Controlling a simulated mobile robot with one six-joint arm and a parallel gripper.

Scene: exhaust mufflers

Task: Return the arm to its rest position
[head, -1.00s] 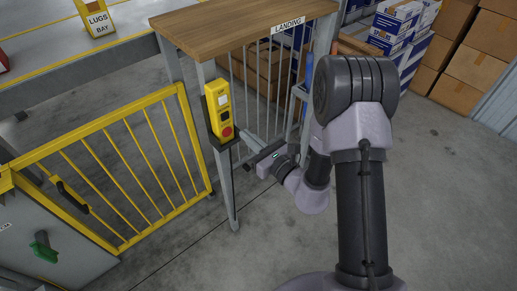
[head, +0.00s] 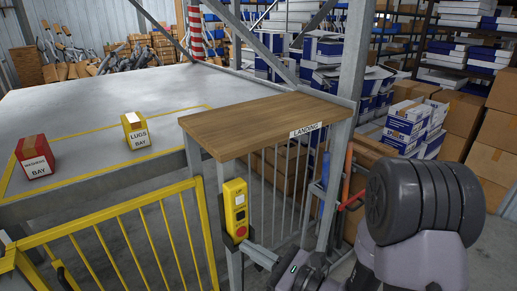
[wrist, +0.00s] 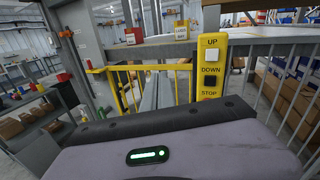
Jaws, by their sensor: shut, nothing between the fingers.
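My arm shows at the lower right of the head view, its dark, ribbed joint (head: 425,200) raised beside the landing. My gripper (head: 250,247) points left, just below the yellow control box (head: 236,208) on the post; it is shut and holds nothing. I cannot tell whether its tip touches the post. In the wrist view the control box (wrist: 210,68) stands ahead, with buttons labelled UP, DOWN and STOP. The body of my wrist, with a green light, fills the bottom of that view.
A wooden landing top (head: 265,122) on grey posts stands above the gripper. A yellow gate (head: 125,245) is to the left. A red box (head: 35,157) and a yellow box (head: 136,132) sit on the grey platform (head: 75,110). Cardboard boxes (head: 490,135) stand at the right.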

